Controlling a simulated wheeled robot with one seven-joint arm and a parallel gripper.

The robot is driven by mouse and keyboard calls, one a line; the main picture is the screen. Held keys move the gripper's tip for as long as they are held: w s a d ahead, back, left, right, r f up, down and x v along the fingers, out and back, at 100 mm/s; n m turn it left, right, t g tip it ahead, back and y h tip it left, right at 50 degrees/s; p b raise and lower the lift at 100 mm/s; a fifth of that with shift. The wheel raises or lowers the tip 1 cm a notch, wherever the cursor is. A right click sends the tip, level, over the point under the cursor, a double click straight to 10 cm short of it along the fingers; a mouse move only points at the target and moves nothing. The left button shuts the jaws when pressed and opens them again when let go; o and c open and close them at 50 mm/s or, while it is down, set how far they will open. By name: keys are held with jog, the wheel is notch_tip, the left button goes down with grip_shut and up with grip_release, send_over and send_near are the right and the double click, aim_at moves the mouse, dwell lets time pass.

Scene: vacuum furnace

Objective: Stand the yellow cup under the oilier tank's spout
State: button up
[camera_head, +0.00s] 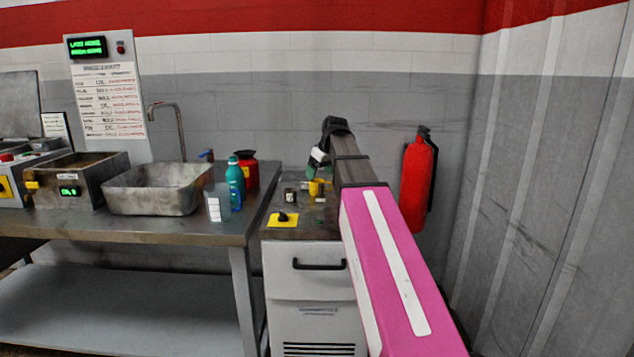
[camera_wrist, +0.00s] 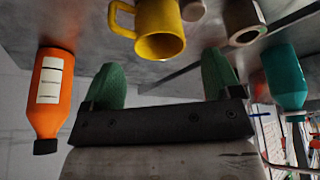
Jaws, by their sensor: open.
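The yellow cup (camera_head: 316,187) stands on the grey cabinet's top, partly hidden by my gripper and arm in the head view. In the wrist view the yellow cup (camera_wrist: 160,32) appears upside down in the picture, its handle to the left, just beyond the fingertips. My gripper (camera_wrist: 163,75) is open, its green fingers apart with nothing between them. A metal tank (camera_head: 85,180) with a green display stands on the left bench. A second tank (camera_head: 22,182) is cut off at the left edge. Yellow parts show on both tank fronts; I cannot tell which are spouts or read the displays surely.
A fire extinguisher (camera_head: 418,183) hangs on the wall.

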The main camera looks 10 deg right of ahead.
aim_at(317, 181)
jog(key=v, duration=0.4)
jog(key=shift+s+r, duration=0.1)
jog(key=shift+r, duration=0.3)
jog(key=shift+o, duration=0.5)
jog(key=shift+s+d+r, duration=0.1)
jog(key=shift+r, duration=0.1)
jog(key=x, duration=1.2)
jog(key=shift+s+d, duration=0.1)
jog(key=c, duration=1)
